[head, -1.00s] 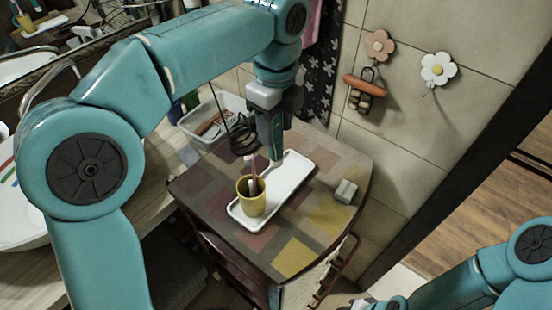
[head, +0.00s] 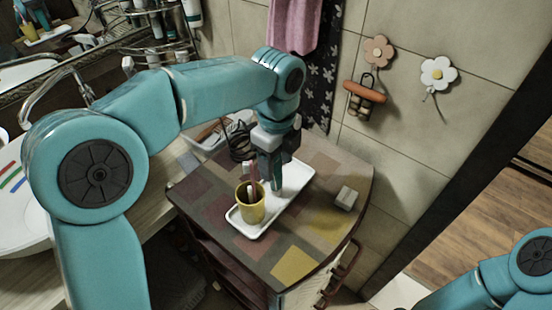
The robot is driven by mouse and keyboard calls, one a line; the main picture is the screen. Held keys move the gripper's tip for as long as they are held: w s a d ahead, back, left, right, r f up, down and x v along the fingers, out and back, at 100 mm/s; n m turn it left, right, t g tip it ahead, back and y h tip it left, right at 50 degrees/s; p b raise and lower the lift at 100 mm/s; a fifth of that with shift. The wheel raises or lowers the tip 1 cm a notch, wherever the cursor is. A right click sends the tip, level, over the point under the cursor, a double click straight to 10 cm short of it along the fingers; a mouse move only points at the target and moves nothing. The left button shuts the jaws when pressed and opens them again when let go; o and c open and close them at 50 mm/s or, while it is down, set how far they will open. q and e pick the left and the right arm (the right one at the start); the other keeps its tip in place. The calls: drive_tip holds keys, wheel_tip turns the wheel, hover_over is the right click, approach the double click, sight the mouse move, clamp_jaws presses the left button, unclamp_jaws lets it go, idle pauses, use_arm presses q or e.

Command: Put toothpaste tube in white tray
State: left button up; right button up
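The white tray (head: 244,228) lies on the patchwork-topped cabinet and holds a yellow cup (head: 250,208) at its near left end. A pink and white toothbrush (head: 254,181) stands in the cup. My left gripper (head: 275,186) points down over the tray, just right of and behind the cup. Its fingers are low, close to the tray surface; I cannot tell whether they touch it or hold anything. I cannot make out a toothpaste tube clearly. My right arm shows at the lower right, with its gripper out of view.
A white basket (head: 212,140) stands behind on the counter. The washbasin (head: 20,215) is at the left. A tiled wall with flower hooks (head: 437,72) rises behind.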

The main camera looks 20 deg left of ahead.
use_arm(q)
drive_tip(key=shift+o, duration=0.6)
drive_tip(key=shift+s+a+r, duration=0.1)
drive_tip(key=shift+s+r, duration=0.05)
drive_tip(key=shift+s, duration=0.2)
drive_tip(key=shift+w+r, duration=0.25)
drive_tip(key=shift+r, duration=0.1)
wheel_tip(320, 180, up, 11)
drive_tip(key=shift+w+p, duration=0.1)
drive_tip(key=shift+p, duration=0.95)
drive_tip(key=shift+s+r, duration=0.25)
drive_tip(key=shift+r, duration=0.05)
drive_tip(key=shift+w, duration=0.1)
drive_tip(key=shift+w, duration=0.1)
drive_tip(key=shift+s, duration=0.3)
